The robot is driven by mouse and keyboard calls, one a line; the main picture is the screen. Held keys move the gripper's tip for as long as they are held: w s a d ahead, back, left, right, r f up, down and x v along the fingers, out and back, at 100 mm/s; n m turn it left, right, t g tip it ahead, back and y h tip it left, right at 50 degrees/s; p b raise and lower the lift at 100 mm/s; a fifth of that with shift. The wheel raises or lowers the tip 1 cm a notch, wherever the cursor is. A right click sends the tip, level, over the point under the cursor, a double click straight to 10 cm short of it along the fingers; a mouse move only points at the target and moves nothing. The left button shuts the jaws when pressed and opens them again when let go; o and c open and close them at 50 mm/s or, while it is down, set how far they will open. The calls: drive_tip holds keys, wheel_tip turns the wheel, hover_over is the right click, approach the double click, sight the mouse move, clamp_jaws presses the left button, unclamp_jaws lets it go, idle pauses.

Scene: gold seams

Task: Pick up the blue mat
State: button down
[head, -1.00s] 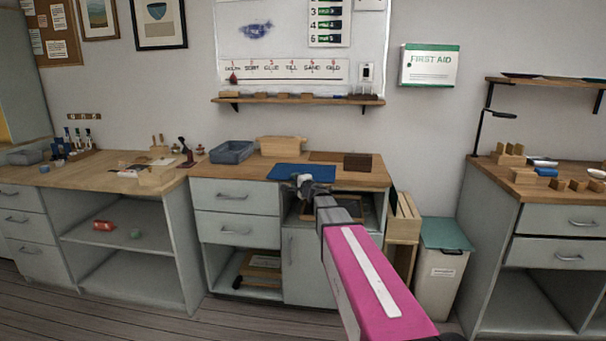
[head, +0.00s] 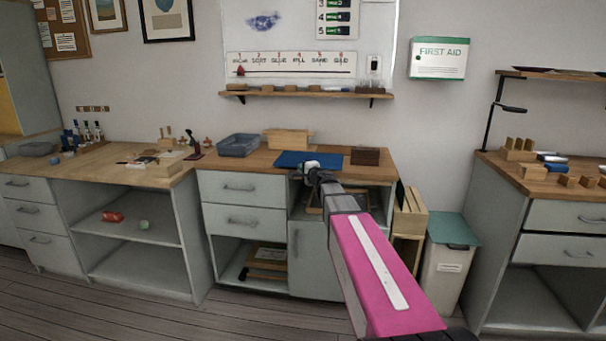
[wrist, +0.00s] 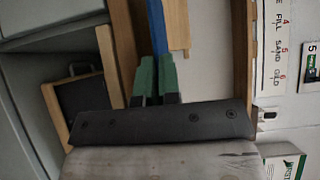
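The blue mat (head: 300,158) lies flat on the wooden worktop of the middle cabinet, with its near side at the front edge. In the wrist view the mat (wrist: 156,25) shows edge-on as a thin blue strip running down to my fingertips. My gripper (head: 312,168) is at the near edge of the mat, seen from behind. Its two green finger pads (wrist: 158,72) are close together, with the mat's edge appearing pinched between them. The exact depth of the grip is hidden.
A grey bin (head: 239,145), a wooden box (head: 287,139) and a dark brown block (head: 365,156) stand on the same worktop (head: 242,164). A wooden crate (head: 409,218) and a green-lidded bin (head: 446,248) stand right of the cabinet.

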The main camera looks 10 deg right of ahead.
drive_tip(key=s+a+r, duration=0.6)
drive_tip(key=s+r, duration=0.2)
drive_tip(key=s, duration=0.1)
drive_tip(key=w+a+r+m+g, duration=0.1)
drive_tip(key=w+a+r+g, duration=0.2)
drive_tip(key=r, duration=0.4)
drive_tip(key=a+r+m+g, duration=0.2)
drive_tip(key=r+g, duration=0.3)
drive_tip(key=r, duration=0.2)
drive_tip(key=s+d+r+m+g, duration=0.1)
drive_tip(key=d+r+m, duration=0.1)
drive_tip(key=r+m, duration=0.3)
drive_tip(key=s+d+r+m+g+h, duration=0.1)
drive_tip(key=d+r+m+g, duration=0.1)
drive_tip(key=r+m, duration=0.3)
drive_tip(key=shift+d+r+m, duration=0.25)
drive_tip(key=shift+r+m, duration=0.15)
drive_tip(key=shift+r, duration=0.8)
